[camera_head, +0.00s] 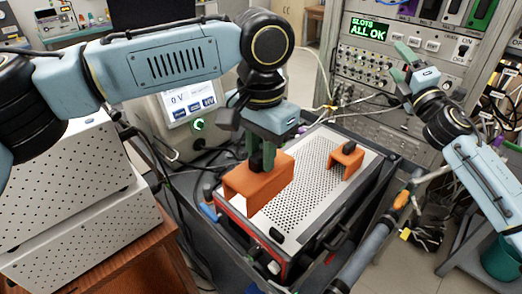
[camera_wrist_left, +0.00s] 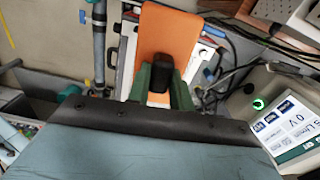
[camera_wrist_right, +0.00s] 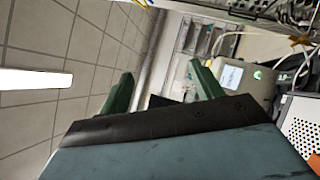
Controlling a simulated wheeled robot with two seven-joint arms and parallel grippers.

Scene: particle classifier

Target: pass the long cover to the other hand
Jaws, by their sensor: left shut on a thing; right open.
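The long orange cover (camera_head: 260,184) is in the head view, above the near left part of a perforated metal case. My left gripper (camera_head: 263,158) is shut on the black knob on its top. In the left wrist view the cover (camera_wrist_left: 168,35) sticks out beyond the green fingers of my left gripper (camera_wrist_left: 161,85). I cannot tell whether the cover touches the case. A shorter orange cover (camera_head: 347,156) with a black knob sits on the far right part of the case. My right gripper (camera_head: 404,66) is open and empty, raised at the right, apart from both covers.
The perforated case (camera_head: 300,190) sits in a dark cart tray (camera_head: 222,240). A rack (camera_head: 350,85) with a green "SLOTS ALL OK" display stands behind. A meter with a screen (camera_head: 187,98) is at the back left, white perforated boxes (camera_head: 75,220) at the left.

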